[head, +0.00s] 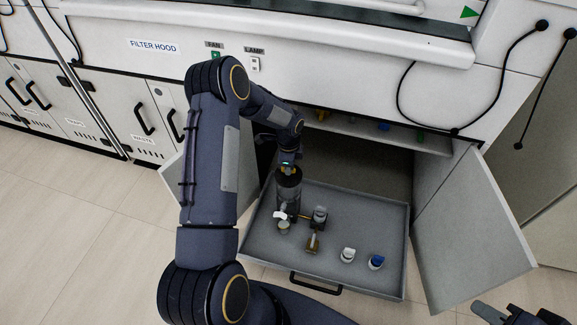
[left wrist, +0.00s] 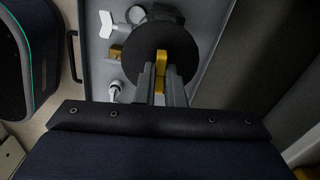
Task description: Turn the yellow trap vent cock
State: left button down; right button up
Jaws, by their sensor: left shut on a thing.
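The yellow trap vent cock (left wrist: 160,62) stands on top of a round dark trap lid (left wrist: 148,50) in the left wrist view. My left gripper (left wrist: 163,78) is shut on its yellow handle, one finger on each side. In the head view my left gripper (head: 288,163) reaches down to the top of the dark trap cylinder (head: 289,192) at the back left of a pulled-out tray. The yellow handle cannot be made out there. My right gripper (head: 515,314) is partly in view at the bottom right corner, away from the tray; its opening is unclear.
The grey tray (head: 257,245) also holds a white-handled cock (head: 280,215), a brass fitting (head: 313,243), a white knob (head: 347,255) and a blue knob (head: 376,262). An open cabinet door (head: 470,225) stands to the right. The hood's ledge (head: 300,40) overhangs above.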

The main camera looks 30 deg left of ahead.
pick_arm(q)
jog(key=shift+m, duration=0.6)
jog(key=c, duration=1.5)
grip_release()
jog(key=shift+r, duration=0.1)
notch_tip(320, 180, up, 6)
jog(key=shift+r+p, duration=0.15)
jog(key=shift+p, duration=0.7)
jog(key=shift+r, duration=0.65)
